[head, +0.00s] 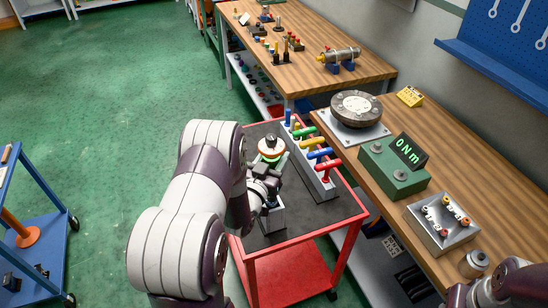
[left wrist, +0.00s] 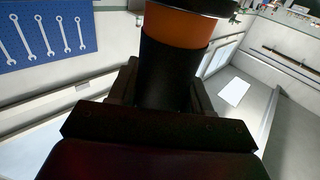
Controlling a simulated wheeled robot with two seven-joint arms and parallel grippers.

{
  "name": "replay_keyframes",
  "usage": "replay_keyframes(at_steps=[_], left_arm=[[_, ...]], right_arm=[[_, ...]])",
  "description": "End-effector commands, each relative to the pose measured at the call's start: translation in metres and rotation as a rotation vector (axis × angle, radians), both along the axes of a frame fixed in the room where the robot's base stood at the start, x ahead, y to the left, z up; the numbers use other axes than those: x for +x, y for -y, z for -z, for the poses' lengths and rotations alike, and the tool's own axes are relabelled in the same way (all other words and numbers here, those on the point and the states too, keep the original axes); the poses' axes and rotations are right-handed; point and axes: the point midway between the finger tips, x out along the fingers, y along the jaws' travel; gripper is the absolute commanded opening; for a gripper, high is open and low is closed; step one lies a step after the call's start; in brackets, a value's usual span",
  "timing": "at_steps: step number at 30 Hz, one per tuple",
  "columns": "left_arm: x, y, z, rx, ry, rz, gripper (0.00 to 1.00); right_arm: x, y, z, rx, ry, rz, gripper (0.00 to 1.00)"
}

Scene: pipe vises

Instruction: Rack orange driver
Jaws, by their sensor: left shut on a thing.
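My left gripper (head: 266,180) is above the red cart's dark top, shut on the orange driver (head: 272,143). In the left wrist view the orange driver (left wrist: 178,28) shows an orange band above a black section between the fingers, with a dark part above the band. Its lower end is hidden by the gripper. A grey rack (head: 309,160) stands on the cart just right of the gripper, with several coloured T-shaped handles in it: blue, green, yellow, another blue and red. The held driver is apart from the rack. My right gripper is out of view.
The red cart (head: 345,222) stands against a wooden bench (head: 385,165). A grey block (head: 271,219) sits on the cart below my left gripper. The bench holds a flanged disc (head: 357,106), a green "0 Nm" box (head: 395,170) and a metal box (head: 440,222).

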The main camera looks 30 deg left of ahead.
Motion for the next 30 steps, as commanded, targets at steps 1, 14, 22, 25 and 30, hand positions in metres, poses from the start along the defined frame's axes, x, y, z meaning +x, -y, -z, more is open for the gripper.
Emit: replay_keyframes(at_steps=[1,14,22,25,30], left_arm=[[0.001,0.000,-0.001,0.001,0.005,0.000,0.00],[0.001,0.000,0.005,0.001,0.005,0.000,0.00],[0.001,0.000,0.008,0.001,0.005,0.000,0.00],[0.001,0.000,0.009,0.001,0.005,0.000,0.00],[0.001,0.000,0.011,0.001,0.005,0.000,0.00]], right_arm=[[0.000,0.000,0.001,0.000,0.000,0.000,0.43],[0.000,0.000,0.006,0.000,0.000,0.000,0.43],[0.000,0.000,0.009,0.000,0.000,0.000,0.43],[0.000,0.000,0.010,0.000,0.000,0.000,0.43],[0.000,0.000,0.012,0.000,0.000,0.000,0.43]])
